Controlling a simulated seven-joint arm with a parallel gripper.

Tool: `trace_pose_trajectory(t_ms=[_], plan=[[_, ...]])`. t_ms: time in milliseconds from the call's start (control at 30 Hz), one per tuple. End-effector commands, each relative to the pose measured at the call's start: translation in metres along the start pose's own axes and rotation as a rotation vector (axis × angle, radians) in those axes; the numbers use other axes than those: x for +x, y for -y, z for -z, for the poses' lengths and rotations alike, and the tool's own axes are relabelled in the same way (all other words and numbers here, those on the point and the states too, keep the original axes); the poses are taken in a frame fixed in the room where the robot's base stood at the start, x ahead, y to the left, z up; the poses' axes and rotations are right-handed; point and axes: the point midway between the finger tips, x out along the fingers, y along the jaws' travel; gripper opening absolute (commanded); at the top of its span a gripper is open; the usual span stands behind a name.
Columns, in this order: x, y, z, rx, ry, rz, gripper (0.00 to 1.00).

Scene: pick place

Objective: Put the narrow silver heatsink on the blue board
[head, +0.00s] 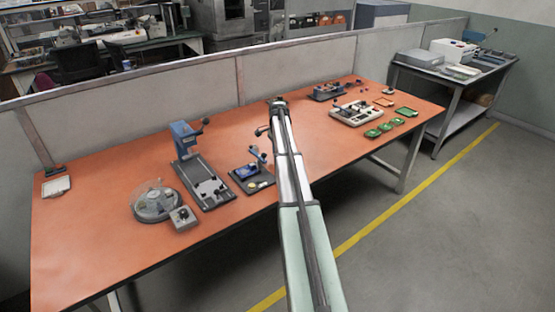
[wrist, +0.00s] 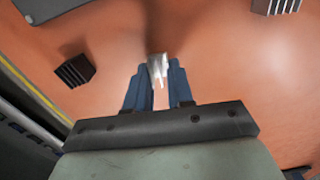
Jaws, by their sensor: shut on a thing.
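My gripper (wrist: 158,82) shows in the wrist view with its two blue fingers close together. It is shut on a small bright silver piece (wrist: 157,66), which looks like the narrow silver heatsink; its lower part is partly hidden between the fingers. Orange table surface shows around it. In the head view my arm reaches over the middle of the table, and the held piece cannot be made out. A blue piece on a dark base (head: 249,171), possibly the blue board, sits near the table's front edge, left of my arm.
A dark grey flat thing (wrist: 45,8) is at top left. Green boards (head: 384,127) and a pale fixture (head: 356,113) lie right of my arm.

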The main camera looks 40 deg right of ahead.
Motion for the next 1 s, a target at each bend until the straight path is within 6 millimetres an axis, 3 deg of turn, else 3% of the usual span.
trace_pose_trajectory(t_ms=[1000], plan=[[-0.049, 0.000, 0.000, 0.000, 0.000, 0.000, 0.00]])
